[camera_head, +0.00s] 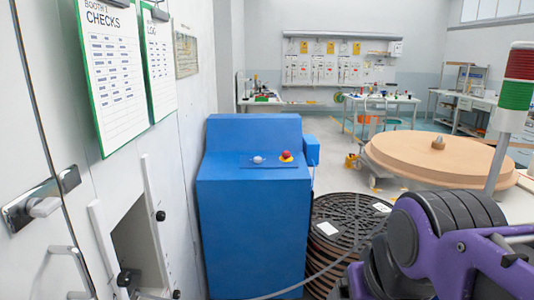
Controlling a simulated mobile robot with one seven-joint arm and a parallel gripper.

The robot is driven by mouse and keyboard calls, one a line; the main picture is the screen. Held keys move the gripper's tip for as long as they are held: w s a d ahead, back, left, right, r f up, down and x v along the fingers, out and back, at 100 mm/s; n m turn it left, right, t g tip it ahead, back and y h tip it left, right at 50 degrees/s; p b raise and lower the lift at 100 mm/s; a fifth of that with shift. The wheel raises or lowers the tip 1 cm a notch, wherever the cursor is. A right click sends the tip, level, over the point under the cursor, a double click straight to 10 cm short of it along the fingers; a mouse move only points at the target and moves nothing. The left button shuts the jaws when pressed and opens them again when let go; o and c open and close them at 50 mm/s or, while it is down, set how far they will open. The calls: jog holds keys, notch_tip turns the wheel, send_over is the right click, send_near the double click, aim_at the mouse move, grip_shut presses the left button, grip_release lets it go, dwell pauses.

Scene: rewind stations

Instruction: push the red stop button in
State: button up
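I cannot tell from here how far the red cap stands out. Purple and dark grey links at the lower right look like my arm, right of the console and apart from it. My gripper does not show in this view.
Black slotted round plates (345,222) are stacked right of the console. Behind them is a large tan disc (437,158), with a red, green and white signal tower (515,90) at right. A white wall with clipboards (112,72) and an open hatch (138,245) bounds the left.

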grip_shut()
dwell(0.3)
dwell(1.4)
